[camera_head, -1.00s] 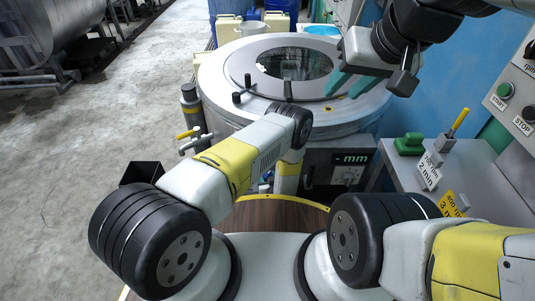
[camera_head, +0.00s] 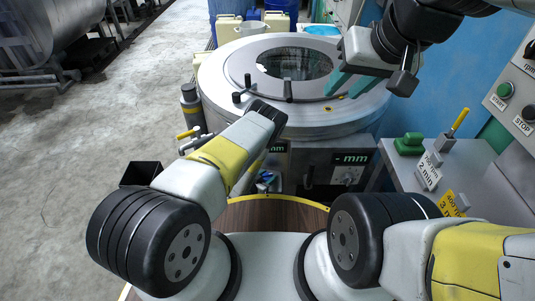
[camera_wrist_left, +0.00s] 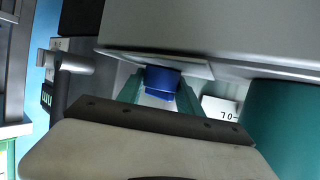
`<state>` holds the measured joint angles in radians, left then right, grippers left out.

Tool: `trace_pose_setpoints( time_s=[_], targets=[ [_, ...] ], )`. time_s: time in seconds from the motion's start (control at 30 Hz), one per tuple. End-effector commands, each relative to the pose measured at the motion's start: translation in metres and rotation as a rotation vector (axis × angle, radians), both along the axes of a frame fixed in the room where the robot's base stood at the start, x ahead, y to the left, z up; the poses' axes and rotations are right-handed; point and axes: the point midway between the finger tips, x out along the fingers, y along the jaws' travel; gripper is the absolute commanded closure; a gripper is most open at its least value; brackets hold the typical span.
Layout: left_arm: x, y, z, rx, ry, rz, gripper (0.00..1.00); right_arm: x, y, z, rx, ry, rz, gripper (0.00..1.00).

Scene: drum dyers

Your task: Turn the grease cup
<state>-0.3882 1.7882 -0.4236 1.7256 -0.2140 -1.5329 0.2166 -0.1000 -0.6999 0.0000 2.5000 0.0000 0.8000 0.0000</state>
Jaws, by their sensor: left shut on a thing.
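The grease cup (camera_wrist_left: 162,80) shows in the left wrist view as a short blue round piece beneath a grey metal overhang. My left gripper (camera_wrist_left: 158,92) has its two teal fingers on either side of the cup and is shut on it. In the head view my left forearm reaches down in front of the drum, and its fingers are hidden behind it. Small blue parts (camera_head: 266,181) show just right of that arm, too small to tell apart. My right gripper (camera_head: 368,84) is open and empty above the right rim of the drum.
The round steel drum (camera_head: 320,122) with a dark window stands ahead. A valve with a yellow handle (camera_head: 187,133) is at its left. A side table at right holds a green block (camera_head: 409,144) and labelled plates (camera_head: 428,172). Open concrete floor lies left.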

Motion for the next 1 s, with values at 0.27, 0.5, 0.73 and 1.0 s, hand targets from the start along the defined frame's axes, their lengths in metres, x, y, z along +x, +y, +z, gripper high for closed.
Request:
trace_pose_setpoints(
  time_s=[0.27,0.5,0.73,1.0],
  targets=[
    [0.0013,0.0007,0.0007,0.001,-0.003,-0.064,0.98,0.0000,0.0000,0.0000,0.000,0.000,0.000,0.64],
    [0.0015,0.0002,0.0009,0.000,-0.004,-0.072,0.98,0.0000,0.0000,0.0000,0.000,0.000,0.000,0.64],
    [0.0020,0.0001,0.0012,0.001,-0.004,-0.072,0.52,0.0000,0.0000,0.0000,0.000,0.000,0.000,0.64],
    [0.0012,-0.0001,0.0007,0.000,-0.003,-0.072,0.37,0.0000,0.0000,0.0000,0.000,0.000,0.000,0.64]
  ],
)
